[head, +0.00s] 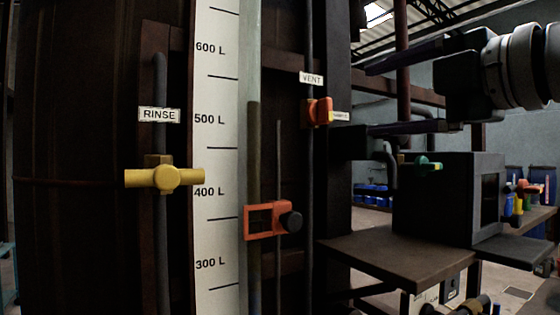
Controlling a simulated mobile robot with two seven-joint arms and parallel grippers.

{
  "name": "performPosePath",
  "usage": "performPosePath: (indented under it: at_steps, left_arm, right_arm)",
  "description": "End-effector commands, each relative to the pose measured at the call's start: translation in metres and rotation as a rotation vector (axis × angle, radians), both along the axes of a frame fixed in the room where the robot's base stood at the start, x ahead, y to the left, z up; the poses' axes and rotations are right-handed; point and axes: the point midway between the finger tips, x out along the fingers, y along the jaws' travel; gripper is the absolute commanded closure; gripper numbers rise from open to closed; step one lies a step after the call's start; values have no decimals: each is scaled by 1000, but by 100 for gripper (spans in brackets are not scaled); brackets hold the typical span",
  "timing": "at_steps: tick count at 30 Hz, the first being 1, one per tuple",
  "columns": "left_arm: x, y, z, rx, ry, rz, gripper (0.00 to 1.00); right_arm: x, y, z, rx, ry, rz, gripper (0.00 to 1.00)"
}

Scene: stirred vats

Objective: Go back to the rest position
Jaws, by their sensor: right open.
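My right gripper (368,99) reaches in from the right edge at upper right. Its two dark fingers point left and are spread wide apart, one above the other, with nothing between them. It shows to the right of the vat's orange vent valve (320,111), apart from it in the picture. My left gripper is not in view.
The dark vat (90,230) carries a yellow rinse valve (166,178), a white litre scale (216,150) and an orange slider with a black knob (266,220). A brown table (395,255) and a dark box (445,200) stand below my right gripper.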

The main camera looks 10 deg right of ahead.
Motion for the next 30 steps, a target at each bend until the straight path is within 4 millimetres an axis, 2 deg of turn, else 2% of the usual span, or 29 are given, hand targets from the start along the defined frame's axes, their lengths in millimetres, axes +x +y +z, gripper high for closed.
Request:
performPosePath:
  at_steps: [4, 7, 11, 14, 17, 20, 24, 27, 30]
  left_arm:
    - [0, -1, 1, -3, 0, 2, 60]
    - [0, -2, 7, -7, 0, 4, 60]
    - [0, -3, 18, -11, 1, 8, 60]
    - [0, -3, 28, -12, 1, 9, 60]
    - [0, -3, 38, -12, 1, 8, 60]
    - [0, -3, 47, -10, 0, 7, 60]
    - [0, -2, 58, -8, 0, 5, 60]
    - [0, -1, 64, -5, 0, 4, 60]
    - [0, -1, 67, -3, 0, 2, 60]
  right_arm:
    - [0, 3, -4, 9, 14, 3, 18]
    - [-1, 17, -25, 59, 82, 9, 18]
    - [-13, 46, -78, 203, 264, -12, 18]
    - [-33, 61, -125, 362, 442, -81, 18]
    - [-62, 66, -169, 526, 621, -196, 18]
    - [-101, 63, -213, 691, 805, -363, 18]
    - [-171, 48, -265, 888, 1037, -661, 18]
    - [-221, 37, -291, 980, 1159, -872, 18]
    - [-260, 29, -305, 1034, 1235, -1032, 18]
